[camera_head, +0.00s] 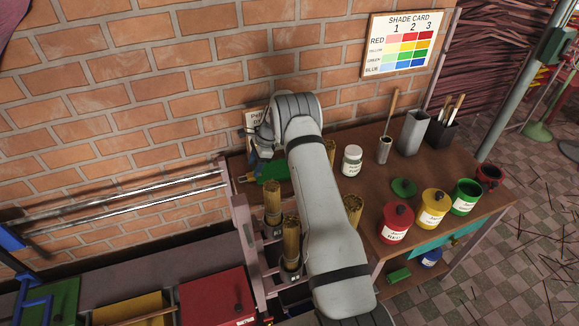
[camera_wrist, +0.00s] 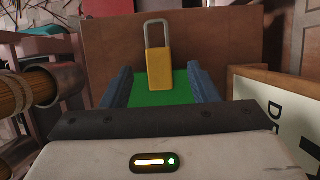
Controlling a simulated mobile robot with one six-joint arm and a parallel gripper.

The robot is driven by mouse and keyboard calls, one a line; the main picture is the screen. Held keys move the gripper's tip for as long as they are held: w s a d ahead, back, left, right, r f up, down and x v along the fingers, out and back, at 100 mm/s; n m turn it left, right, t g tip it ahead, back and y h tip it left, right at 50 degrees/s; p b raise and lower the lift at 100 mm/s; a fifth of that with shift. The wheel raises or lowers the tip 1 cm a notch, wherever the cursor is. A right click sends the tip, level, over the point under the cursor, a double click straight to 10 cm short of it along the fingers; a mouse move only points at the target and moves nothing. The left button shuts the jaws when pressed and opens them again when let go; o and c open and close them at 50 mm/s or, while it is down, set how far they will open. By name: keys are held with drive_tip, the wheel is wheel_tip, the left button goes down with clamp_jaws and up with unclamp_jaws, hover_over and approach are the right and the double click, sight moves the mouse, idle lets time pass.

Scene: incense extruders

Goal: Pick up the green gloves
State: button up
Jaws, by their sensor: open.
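A flat green item (camera_head: 272,168), possibly the green gloves, lies at the table's left rear, partly covered by my arm. In the wrist view a green surface (camera_wrist: 160,99) shows between and below the fingers; I cannot tell its full shape. A yellow padlock (camera_wrist: 160,77) with a grey shackle appears upright in front of it, between the fingers. My gripper (camera_wrist: 160,69) is open, its two blue-grey fingers on either side of the green surface. I cannot tell whether they touch it. In the head view the fingers are mostly hidden.
Bundles of incense sticks (camera_head: 273,203) stand close to my arm; one bundle (camera_wrist: 15,95) shows at left in the wrist view. A white jar (camera_head: 352,160) and red (camera_head: 396,224), yellow (camera_head: 432,209) and green (camera_head: 465,197) pots stand to the right. A brick wall (camera_head: 200,100) rises behind.

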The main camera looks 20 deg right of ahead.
sight(251, 175)
drive_tip(key=p+x, duration=0.1)
drive_tip(key=x, duration=0.3)
drive_tip(key=shift+a, duration=0.1)
drive_tip(key=shift+c, duration=0.3)
drive_tip(key=c, duration=1.1)
